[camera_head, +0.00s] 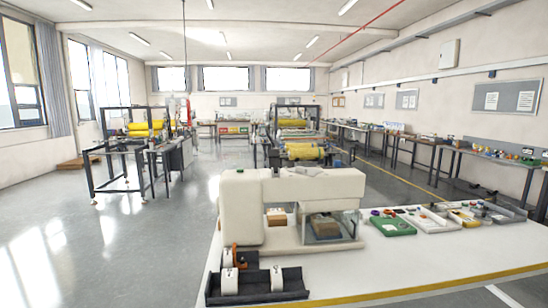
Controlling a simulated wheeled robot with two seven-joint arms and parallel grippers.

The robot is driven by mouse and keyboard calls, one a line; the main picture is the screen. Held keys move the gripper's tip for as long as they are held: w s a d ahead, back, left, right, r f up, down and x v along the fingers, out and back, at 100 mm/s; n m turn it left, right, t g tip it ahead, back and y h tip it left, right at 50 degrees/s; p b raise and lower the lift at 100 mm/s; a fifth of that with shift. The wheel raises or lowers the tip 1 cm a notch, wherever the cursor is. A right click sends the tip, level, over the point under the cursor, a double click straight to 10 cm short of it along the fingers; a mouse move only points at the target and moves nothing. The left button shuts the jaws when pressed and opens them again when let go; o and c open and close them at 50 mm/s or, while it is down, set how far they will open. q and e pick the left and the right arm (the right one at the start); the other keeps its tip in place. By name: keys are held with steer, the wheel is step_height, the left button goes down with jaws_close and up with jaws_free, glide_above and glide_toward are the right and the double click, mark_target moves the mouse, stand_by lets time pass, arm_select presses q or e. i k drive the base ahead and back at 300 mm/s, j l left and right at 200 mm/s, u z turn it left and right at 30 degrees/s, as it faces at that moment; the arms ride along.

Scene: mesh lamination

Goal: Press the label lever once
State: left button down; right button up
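A beige bench machine (285,200) stands on a white table (440,262) in front of me. It has a thick left column, a top arm, and a box-like part on the right. No other part is clearly a label lever. Neither of my grippers shows.
A black tray (262,292) with white tagged pieces (229,281) lies at the table's front left. A green tray (392,226) and pale trays (430,219) of small parts lie on the right. The table's front right is clear. Yellow roller machines (305,152) stand farther back.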

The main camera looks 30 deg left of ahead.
mark_target(273, 155)
steer(key=i+j, duration=0.15)
steer(key=i, duration=0.25)
steer(key=i+j, duration=0.15)
steer(key=i, duration=0.25)
steer(key=i+u, duration=0.15)
steer(key=u, duration=1.1)
